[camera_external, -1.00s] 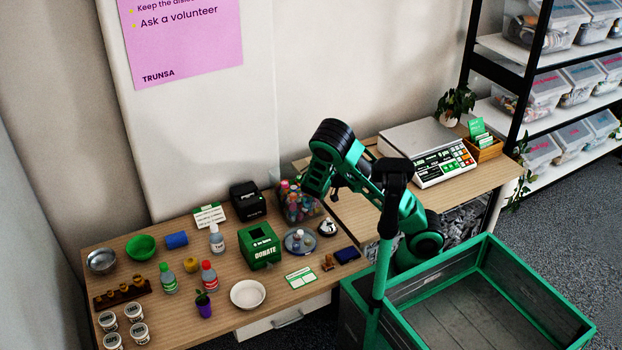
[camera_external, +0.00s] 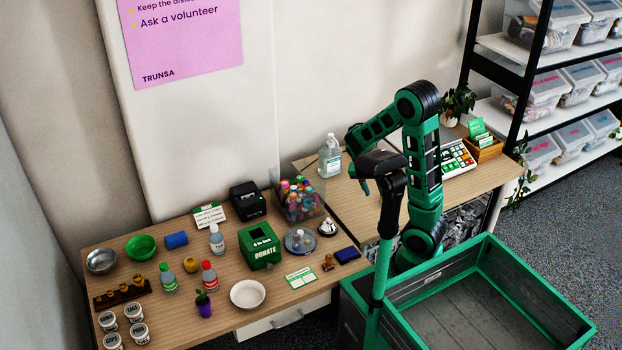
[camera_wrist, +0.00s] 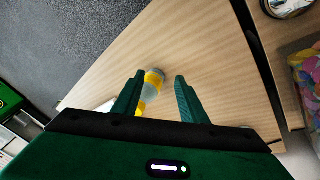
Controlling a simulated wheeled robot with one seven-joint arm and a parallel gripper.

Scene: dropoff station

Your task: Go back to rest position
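In the external view my arm is folded upright, its elbow high and its forearm sloping down to the left. My gripper (camera_external: 363,184) hangs above the right-hand table and is partly hidden behind my dark mast head. In the wrist view my gripper (camera_wrist: 157,92) has its two fingers spread apart. A yellow and grey object (camera_wrist: 153,83) shows between the fingers, with gaps on both sides. It appears to be on the table below, and its lower part is hidden by my gripper body.
A clear sanitizer bottle (camera_external: 330,158) stands on the right table (camera_external: 350,205) behind my gripper. A scale (camera_external: 457,160) is behind my arm. The left table holds a bin of colourful items (camera_external: 300,200) and a green donation box (camera_external: 260,245). A large green-rimmed crate (camera_external: 535,275) stands in front.

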